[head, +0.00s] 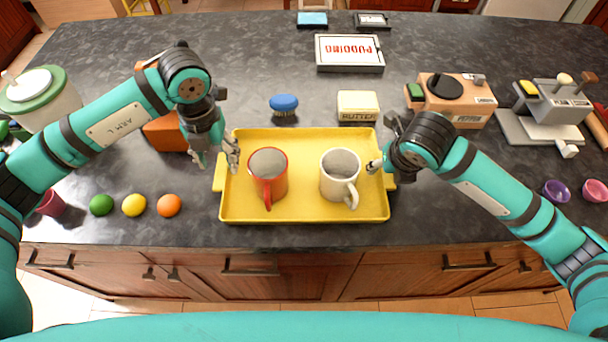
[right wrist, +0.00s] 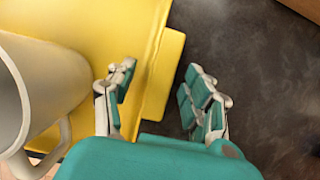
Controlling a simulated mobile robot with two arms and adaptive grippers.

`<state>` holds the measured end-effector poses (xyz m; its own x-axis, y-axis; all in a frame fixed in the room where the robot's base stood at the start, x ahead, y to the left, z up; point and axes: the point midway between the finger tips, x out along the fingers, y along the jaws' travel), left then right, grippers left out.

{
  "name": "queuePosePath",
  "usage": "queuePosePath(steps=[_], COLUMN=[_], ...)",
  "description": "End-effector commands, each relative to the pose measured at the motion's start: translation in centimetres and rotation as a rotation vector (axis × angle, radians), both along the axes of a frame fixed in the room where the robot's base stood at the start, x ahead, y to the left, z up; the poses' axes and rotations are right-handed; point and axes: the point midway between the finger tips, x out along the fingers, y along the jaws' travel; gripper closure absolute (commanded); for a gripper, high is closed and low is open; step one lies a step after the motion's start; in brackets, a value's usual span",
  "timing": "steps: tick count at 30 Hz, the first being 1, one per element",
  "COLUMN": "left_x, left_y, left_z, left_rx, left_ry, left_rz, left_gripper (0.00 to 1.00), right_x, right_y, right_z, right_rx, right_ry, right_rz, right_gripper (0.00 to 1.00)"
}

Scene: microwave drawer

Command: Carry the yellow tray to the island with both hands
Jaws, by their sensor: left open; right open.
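The yellow tray (head: 305,213) lies on the dark counter, with a red mug (head: 268,176) and a white mug (head: 340,177) standing on it. It has a handle tab at each side. My left gripper (head: 216,163) is open at the tray's left edge, above the left handle. My right gripper (head: 378,166) is at the tray's right edge, partly hidden by its own wrist. In the right wrist view the right gripper (right wrist: 160,90) is open, with one finger over the tray and the other outside the right handle tab (right wrist: 168,75). The white mug (right wrist: 45,85) stands close by.
Green, yellow and orange balls (head: 134,205) lie left of the tray. A blue brush (head: 284,104) and a butter box (head: 357,106) stand just behind it. A wooden device (head: 455,100) and a grey machine (head: 550,112) stand at right. The counter's front edge is close.

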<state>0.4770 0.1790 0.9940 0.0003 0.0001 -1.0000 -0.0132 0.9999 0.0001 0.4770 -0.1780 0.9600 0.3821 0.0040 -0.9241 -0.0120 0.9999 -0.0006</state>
Motion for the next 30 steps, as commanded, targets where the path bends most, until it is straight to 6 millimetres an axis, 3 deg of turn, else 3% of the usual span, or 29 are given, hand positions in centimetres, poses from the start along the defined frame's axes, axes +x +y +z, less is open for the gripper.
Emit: queuePosePath(steps=[6,12,19,30], left_x=[0.1,0.0,-0.1,0.0], left_y=[0.0,0.0,0.0,0.0], left_z=[4.8,7.5,8.2,8.1], left_rx=[0.0,0.002,0.001,0.001], left_ry=[-0.004,-0.002,0.001,0.0], left_rz=[-0.001,-0.001,0.0,0.0], left_gripper=[0.48,0.48,0.48,0.48], right_x=[0.0,0.0,-0.4,-3.3], right_y=[0.0,0.0,0.0,0.0], right_z=[0.0,0.0,1.3,8.3], right_rx=[0.0,0.001,0.002,0.001], right_ry=[0.0,0.0,-0.003,-0.006], right_rz=[0.0,0.0,0.002,0.003], right_gripper=[0.48,0.48,0.48,0.48])
